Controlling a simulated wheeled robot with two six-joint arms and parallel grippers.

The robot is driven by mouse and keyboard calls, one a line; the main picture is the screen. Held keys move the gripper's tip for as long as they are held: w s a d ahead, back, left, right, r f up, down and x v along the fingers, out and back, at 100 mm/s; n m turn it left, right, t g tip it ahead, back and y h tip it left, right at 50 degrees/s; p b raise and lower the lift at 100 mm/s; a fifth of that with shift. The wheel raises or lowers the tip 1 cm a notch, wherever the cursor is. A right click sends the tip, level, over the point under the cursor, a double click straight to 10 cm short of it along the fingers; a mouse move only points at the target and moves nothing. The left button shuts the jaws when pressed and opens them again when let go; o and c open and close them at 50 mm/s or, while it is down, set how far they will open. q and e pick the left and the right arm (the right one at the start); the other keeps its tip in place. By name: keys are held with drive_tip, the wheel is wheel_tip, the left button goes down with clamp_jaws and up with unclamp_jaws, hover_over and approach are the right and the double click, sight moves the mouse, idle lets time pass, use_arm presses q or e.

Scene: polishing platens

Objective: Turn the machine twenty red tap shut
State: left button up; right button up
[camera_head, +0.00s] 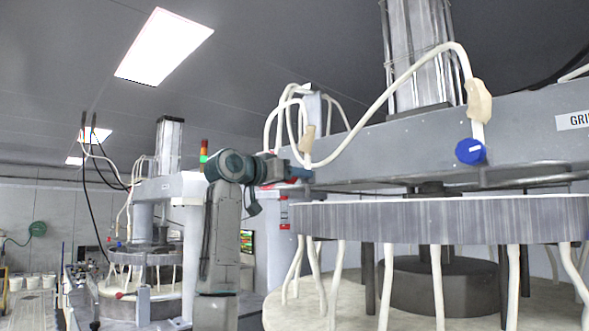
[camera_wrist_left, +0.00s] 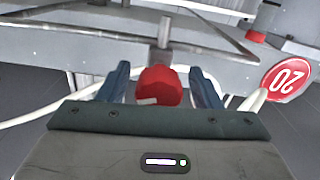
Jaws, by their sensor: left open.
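In the left wrist view the red tap (camera_wrist_left: 158,86) is a round red knob with a small pale mark on it. My left gripper (camera_wrist_left: 160,70) is open, its two blue fingers on either side of the knob. A gap shows on each side, so neither finger appears to touch it. A round red sign with a white 20 (camera_wrist_left: 287,78) is to the right of the knob. In the head view my left gripper (camera_head: 300,172) reaches the left end of the grey machine beam (camera_head: 400,150). The red tap cannot be made out there. My right gripper is in neither view.
A blue knob (camera_head: 470,151) hangs on the beam to the right, below a white hose (camera_head: 375,105). The large round platen (camera_head: 440,220) lies under the beam. Another red knob (camera_wrist_left: 255,37) is at the upper right in the wrist view. Another machine (camera_head: 155,190) stands further back left.

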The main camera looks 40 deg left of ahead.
use_arm(q)
drive_tip(key=shift+w, duration=0.1)
drive_tip(key=c, duration=1)
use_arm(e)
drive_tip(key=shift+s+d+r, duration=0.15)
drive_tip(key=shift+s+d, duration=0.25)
use_arm(q)
drive_tip(key=shift+n+b, duration=3.2)
drive_tip(key=shift+n, duration=3.7)
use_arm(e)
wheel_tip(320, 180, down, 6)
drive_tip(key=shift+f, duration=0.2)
